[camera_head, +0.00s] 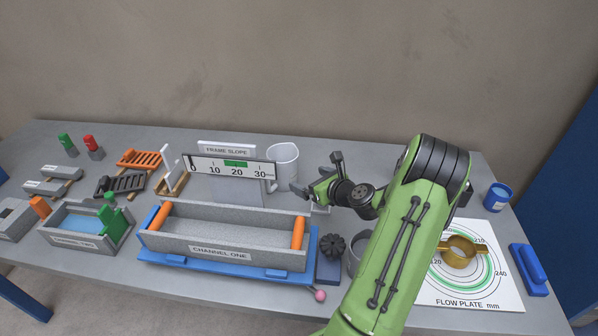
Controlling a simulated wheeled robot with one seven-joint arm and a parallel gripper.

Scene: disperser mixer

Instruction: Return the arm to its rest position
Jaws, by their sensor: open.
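My gripper (316,176) is at the end of my green arm, above the table behind the right end of the channel tray. Its dark fingers are apart and point left, toward a white mug (284,158). I see nothing between the fingers. I cannot tell whether a finger touches the mug. My arm reaches in from the front right and hides part of the table.
The grey channel tray (220,252) with orange ends stands in front of the slope scale (230,168). A black knob (333,246) is right of it. A brass cup (459,252) sits on the flow plate (480,295). Racks and small blocks crowd the left.

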